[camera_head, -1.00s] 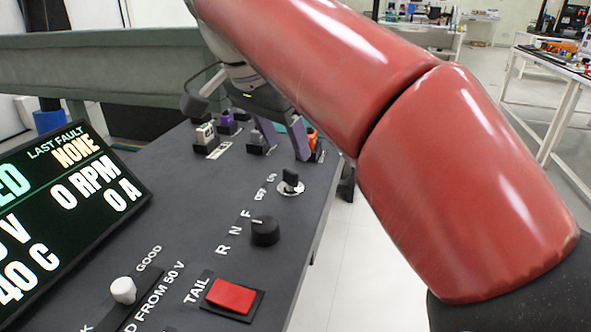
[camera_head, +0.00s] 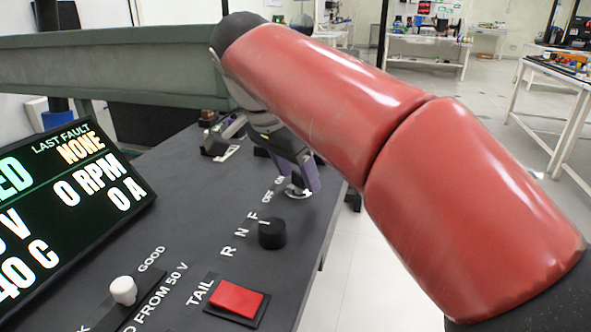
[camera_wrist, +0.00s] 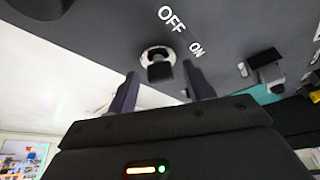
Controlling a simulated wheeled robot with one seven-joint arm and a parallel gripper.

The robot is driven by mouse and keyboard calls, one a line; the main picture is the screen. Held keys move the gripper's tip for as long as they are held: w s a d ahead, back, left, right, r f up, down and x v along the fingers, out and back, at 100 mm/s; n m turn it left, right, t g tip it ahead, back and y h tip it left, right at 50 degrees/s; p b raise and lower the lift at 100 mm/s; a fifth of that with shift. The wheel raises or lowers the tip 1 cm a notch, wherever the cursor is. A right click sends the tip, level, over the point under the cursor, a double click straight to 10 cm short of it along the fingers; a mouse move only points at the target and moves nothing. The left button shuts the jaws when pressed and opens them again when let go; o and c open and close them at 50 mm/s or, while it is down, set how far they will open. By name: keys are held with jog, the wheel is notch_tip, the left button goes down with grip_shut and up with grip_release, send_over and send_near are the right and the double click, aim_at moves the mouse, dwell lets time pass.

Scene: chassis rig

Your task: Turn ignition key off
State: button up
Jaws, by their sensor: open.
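The ignition key (camera_wrist: 160,71) is a black key in a round silver mount, beside the white OFF and ON labels (camera_wrist: 182,30). In the wrist view it sits between the tips of my two purple fingers, with a gap on each side. My gripper (camera_wrist: 160,74) is open and holds nothing. In the head view the fingers reach down at the key's silver mount (camera_head: 298,193) and hide most of the key. Which label the key points to cannot be told.
On the dark panel, a black R-N-F knob (camera_head: 272,234), a red TAIL switch (camera_head: 236,299) and a white-capped lever (camera_head: 123,291) lie nearer. A display (camera_head: 70,190) stands at left. Connectors (camera_head: 217,143) sit at the panel's far end. The panel's right edge is close to the key.

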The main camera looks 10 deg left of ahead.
jog(key=c, duration=1)
jog(key=n, duration=0.1)
jog(key=n+y, duration=0.1)
jog(key=n, duration=0.1)
jog(key=n+t, duration=0.1)
jog(key=n, duration=0.1)
jog(key=shift+d+y, duration=0.25)
jog(key=shift+y, duration=0.15)
jog(key=n+y, duration=0.1)
jog(key=n, duration=0.2)
jog(key=n+y+p, duration=0.1)
jog(key=n, duration=0.2)
jog(key=shift+d+n+y, duration=0.15)
jog(key=shift+n+y, duration=0.15)
jog(key=shift+n, duration=0.1)
jog(key=shift+g, duration=0.3)
jog(key=o, duration=1)
jog(key=p+v, duration=0.1)
jog(key=v, duration=0.6)
jog(key=shift+s+r, duration=0.15)
jog(key=shift+r, duration=0.2)
